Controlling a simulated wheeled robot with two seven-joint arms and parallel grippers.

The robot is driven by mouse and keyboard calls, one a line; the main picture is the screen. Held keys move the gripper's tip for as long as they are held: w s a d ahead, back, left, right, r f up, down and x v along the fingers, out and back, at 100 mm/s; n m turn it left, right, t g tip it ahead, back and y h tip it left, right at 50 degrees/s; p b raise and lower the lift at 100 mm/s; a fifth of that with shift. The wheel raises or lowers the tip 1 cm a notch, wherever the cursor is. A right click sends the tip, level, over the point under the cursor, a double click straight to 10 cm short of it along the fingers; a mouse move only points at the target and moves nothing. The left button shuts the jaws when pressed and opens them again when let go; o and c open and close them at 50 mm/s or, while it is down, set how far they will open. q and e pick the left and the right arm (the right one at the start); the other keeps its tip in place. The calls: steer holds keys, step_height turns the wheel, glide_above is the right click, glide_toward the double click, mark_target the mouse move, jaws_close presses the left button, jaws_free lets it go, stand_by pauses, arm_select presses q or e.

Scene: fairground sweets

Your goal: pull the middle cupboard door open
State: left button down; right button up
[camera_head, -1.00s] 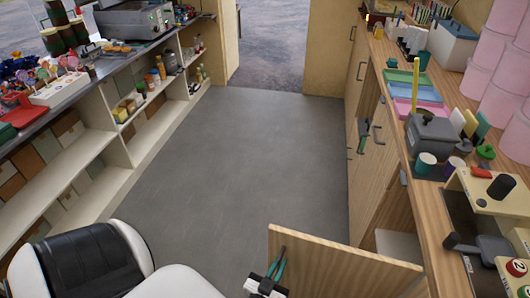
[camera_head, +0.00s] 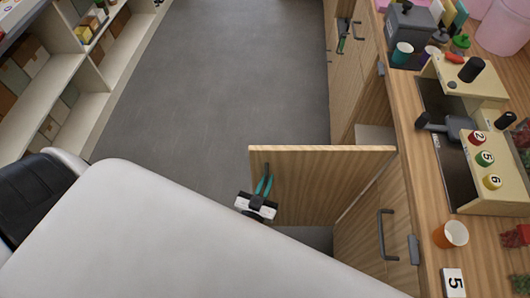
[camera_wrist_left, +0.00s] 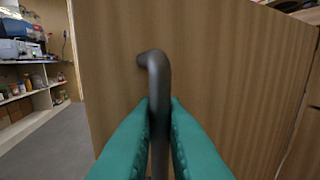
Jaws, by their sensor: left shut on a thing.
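The middle cupboard door (camera_head: 320,180) is a light wood panel standing wide open, swung out from the counter front over the floor. My left gripper (camera_head: 264,186) is shut on its dark bar handle near the door's free edge. In the left wrist view, the two teal fingers (camera_wrist_left: 159,120) close around the dark handle (camera_wrist_left: 153,68), with the door panel (camera_wrist_left: 215,70) behind it. The cupboard's inside shows only partly beyond the door. My right gripper is in neither current view.
A closed door with a dark handle (camera_head: 382,235) is on the near side. The wooden counter (camera_head: 408,120) bears a cream box, an orange cup (camera_head: 450,234) and other items. Grey floor (camera_head: 225,80) is clear ahead; shelves stand left.

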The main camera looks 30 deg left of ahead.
arm_select(q)
steer(key=c, duration=1.6)
jaws_free()
steer(key=shift+d, duration=0.15)
steer(key=shift+o, duration=0.2)
steer(key=shift+s, duration=0.4)
steer(key=s+d+b, duration=0.1)
steer(key=s, duration=1)
steer(key=shift+d+b, duration=0.25)
steer(key=shift+b, duration=0.15)
